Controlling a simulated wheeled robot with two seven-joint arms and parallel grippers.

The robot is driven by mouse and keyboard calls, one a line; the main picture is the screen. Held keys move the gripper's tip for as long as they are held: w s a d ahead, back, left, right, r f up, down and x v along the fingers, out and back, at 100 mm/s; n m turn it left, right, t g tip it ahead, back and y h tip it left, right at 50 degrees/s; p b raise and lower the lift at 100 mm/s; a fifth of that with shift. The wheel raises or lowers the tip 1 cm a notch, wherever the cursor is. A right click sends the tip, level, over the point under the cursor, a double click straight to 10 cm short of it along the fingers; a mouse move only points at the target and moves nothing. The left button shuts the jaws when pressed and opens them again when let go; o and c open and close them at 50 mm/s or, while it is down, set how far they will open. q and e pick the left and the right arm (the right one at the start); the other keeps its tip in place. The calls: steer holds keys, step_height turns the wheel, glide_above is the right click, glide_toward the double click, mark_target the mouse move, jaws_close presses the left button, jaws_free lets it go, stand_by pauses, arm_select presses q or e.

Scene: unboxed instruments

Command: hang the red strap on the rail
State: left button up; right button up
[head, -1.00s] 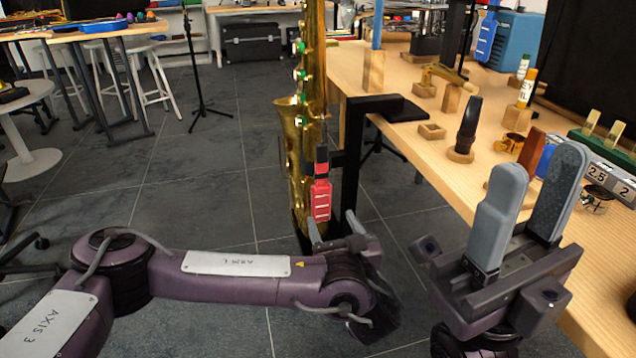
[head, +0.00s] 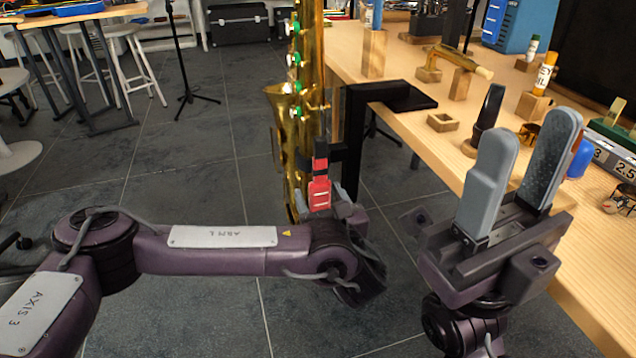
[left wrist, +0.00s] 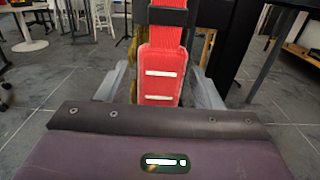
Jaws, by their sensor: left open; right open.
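The red strap (head: 319,192) hangs upright in front of the saxophone, with black bands across it and white stripes low down. It also shows in the left wrist view (left wrist: 161,75), large and central. My left gripper (head: 321,198) is open, with its grey fingers on either side of the strap's lower end. In the left wrist view a gap shows between the strap and each finger. My right gripper (head: 525,140) is open and empty by the bench edge. I cannot pick out the rail with certainty.
A brass saxophone (head: 300,110) stands just behind the strap. A black bracket (head: 353,140) is fixed at the edge of the wooden bench (head: 400,120), close to the strap. A mouthpiece (head: 488,112) and several wooden blocks stand on the bench.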

arm_select(q)
steer(key=c, duration=0.9)
steer(key=shift+r, duration=0.2)
